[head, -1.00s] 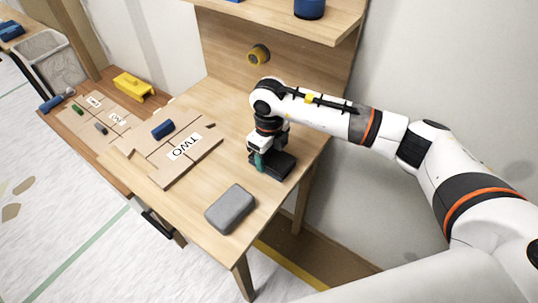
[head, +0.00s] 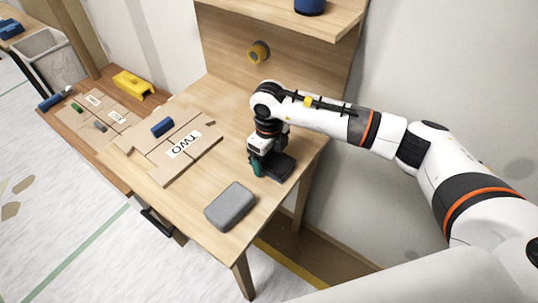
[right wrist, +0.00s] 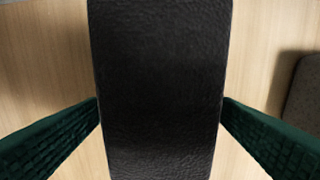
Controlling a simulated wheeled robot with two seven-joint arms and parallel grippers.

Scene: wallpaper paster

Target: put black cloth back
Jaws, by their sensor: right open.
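The black cloth (head: 285,166), a dark block-like piece with a leathery surface, lies on the wooden table near its right edge. My right gripper (head: 268,169) points down at it and partly hides it. In the right wrist view the black cloth (right wrist: 160,60) runs through the middle of the picture, between the two green fingers. The fingers are open, one on each side, close to its edges; I cannot tell whether they touch it. My left gripper is not in view.
A grey rounded block (head: 230,206) lies in front of my right gripper. Cardboard pieces marked TWO (head: 184,148) with a blue roll (head: 162,127) lie to the left. A shelf (head: 285,18) overhangs the table's back. A yellow object (head: 133,86) stands farther left.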

